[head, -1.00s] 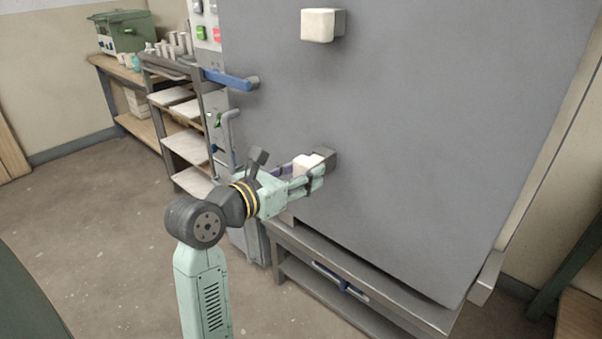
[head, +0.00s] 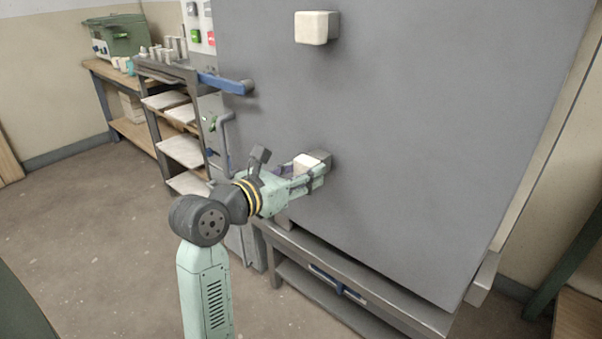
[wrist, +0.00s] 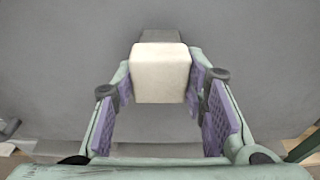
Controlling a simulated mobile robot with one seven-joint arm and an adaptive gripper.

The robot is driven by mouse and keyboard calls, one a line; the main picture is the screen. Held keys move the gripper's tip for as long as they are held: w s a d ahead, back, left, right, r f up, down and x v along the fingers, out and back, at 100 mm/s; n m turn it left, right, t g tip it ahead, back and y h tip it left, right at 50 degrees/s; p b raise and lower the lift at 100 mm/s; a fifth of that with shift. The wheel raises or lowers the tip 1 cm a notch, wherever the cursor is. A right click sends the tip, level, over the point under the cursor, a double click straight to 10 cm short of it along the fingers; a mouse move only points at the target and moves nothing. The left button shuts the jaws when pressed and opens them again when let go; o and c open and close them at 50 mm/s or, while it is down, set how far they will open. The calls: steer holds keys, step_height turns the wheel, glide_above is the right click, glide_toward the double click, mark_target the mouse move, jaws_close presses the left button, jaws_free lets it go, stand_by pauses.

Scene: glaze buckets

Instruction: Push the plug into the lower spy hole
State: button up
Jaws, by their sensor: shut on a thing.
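A cream block-shaped plug (head: 307,163) is at the lower spy hole housing (head: 327,160), a dark grey block on the kiln door (head: 410,130). My gripper (head: 304,178) is shut on this plug, with a finger on each side of it. In the wrist view the plug (wrist: 161,72) sits between the purple finger pads at the fingertips. The dark housing (wrist: 160,36) shows just behind it. How deep the plug sits in the hole is hidden. A second cream plug (head: 312,27) is in the upper housing, near the top of the door.
A blue door handle (head: 226,83) and a grey lever stand left of the door. A metal stand (head: 350,290) is under the kiln. Shelves with pale slabs (head: 180,150) and a workbench are at the back left. The floor at left is clear.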

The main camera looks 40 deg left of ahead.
steer(key=shift+w, duration=0.3)
steer(key=o, duration=1.3)
steer(key=shift+o, duration=0.2)
steer(key=shift+o, duration=1)
steer(key=s+b, duration=0.2)
steer(key=s, duration=0.6)
steer(key=shift+a, duration=0.25)
